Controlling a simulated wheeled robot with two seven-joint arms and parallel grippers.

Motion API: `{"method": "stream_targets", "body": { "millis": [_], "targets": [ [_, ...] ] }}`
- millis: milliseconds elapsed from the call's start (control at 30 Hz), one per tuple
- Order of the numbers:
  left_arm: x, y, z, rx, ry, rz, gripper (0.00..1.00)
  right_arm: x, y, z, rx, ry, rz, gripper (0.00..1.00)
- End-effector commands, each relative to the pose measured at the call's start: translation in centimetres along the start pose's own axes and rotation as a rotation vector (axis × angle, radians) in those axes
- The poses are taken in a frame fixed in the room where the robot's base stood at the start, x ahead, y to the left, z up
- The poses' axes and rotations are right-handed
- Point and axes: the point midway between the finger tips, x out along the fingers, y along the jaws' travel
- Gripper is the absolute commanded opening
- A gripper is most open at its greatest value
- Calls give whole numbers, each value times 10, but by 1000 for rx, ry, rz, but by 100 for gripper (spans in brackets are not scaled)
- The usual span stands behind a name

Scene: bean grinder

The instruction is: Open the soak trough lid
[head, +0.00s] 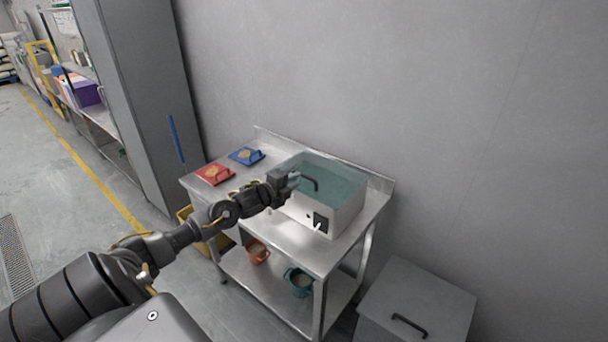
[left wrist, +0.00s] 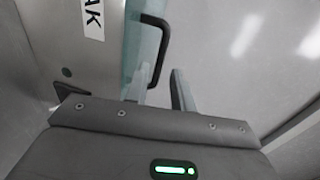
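The soak trough (head: 342,217) is a pale box on the steel table, with a dark panel on its front. Its see-through teal lid (head: 335,180) lies flat over the top, with a black bar handle (head: 312,181) near the front edge. In the left wrist view the handle (left wrist: 164,45) rises beside the teal lid edge, near a label ending "AK" (left wrist: 91,18). My left gripper (head: 294,180) is at the trough's front left, close to the handle. In the wrist view its fingers (left wrist: 158,92) are apart, with the handle's lower end between them in the picture; contact is unclear. My right gripper is out of view.
A red item (head: 214,174) and a blue item (head: 246,156) lie on the table (head: 289,237) left of the trough. Two pots stand on its lower shelf. A grey lidded bin (head: 418,300) is at right. The wall is close behind.

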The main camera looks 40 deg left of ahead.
Motion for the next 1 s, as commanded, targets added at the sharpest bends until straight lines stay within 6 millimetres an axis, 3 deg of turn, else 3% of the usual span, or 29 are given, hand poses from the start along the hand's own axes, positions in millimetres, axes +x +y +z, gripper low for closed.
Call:
{"method": "stream_targets", "body": {
  "millis": [100,300,767,967,1000],
  "targets": [
    [22,-4,0,-4,-2,-2,25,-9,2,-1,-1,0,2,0],
    [48,-2,0,-3,0,0,25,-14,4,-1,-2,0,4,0],
    [58,0,-1,0,1,0,25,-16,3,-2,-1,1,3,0],
    [58,0,-1,-1,1,0,0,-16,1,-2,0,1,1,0],
    [58,0,-1,-1,1,0,0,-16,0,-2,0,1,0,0]
  ]
}}
